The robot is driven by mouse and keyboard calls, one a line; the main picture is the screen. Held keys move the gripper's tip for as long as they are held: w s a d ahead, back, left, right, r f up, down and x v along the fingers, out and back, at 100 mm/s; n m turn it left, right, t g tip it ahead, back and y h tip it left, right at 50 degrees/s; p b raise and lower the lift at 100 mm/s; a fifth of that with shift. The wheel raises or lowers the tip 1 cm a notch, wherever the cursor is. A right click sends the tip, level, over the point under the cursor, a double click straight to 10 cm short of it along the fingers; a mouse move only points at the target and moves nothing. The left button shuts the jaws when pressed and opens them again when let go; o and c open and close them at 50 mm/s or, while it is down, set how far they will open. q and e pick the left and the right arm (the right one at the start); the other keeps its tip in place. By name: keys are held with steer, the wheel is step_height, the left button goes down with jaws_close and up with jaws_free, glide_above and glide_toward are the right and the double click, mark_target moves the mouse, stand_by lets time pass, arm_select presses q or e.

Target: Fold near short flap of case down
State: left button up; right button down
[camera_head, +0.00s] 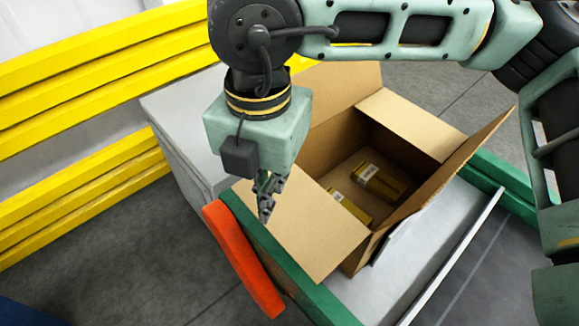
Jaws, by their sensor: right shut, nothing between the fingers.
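The case (361,270) is an open brown cardboard box in the middle of the camera_head view. Its near short flap (305,228) is spread outward toward the lower left. The far short flap (412,123) is also spread outward. A long flap stands up and leans outward at the right (440,170), and another stands at the back left (335,95). My right gripper (267,212) is shut and empty, pointing down by the left edge of the near flap. Whether it touches the flap I cannot tell. My left gripper is out of view.
The case sits on a grey surface with green side rails (309,292). An orange-red bar (243,262) runs along the near left side. Yellow rails (85,200) stand at the left. Grey floor is free at the lower left.

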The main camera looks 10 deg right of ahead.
steer(key=shift+d, duration=0.1)
steer(key=shift+w+d+f+b, duration=0.1)
steer(key=shift+w+d+b, duration=0.5)
steer(key=shift+w+d, duration=0.55)
steer(key=shift+w+d+b, duration=0.6)
steer(key=shift+w+d, duration=0.2)
steer(key=shift+d, duration=0.8)
steer(key=shift+w+d+f+b, duration=0.1)
steer(key=shift+w+d+b, duration=0.5)
steer(key=shift+w+d, duration=0.55)
steer(key=shift+s+d, duration=0.2)
steer(key=shift+w+d+f+b, duration=0.1)
steer(key=shift+w+d+b, duration=0.25)
steer(key=shift+d, duration=0.15)
steer(key=shift+w+d, duration=0.55)
steer(key=shift+d, duration=0.25)
steer(key=shift+b, duration=0.3)
steer(key=shift+w+d+f+b, duration=0.25)
steer(key=shift+w+d, duration=0.1)
steer(key=shift+d, duration=0.2)
steer(key=shift+w+d+f+b, duration=0.2)
steer(key=shift+w+d, duration=0.15)
steer(key=shift+d, duration=0.15)
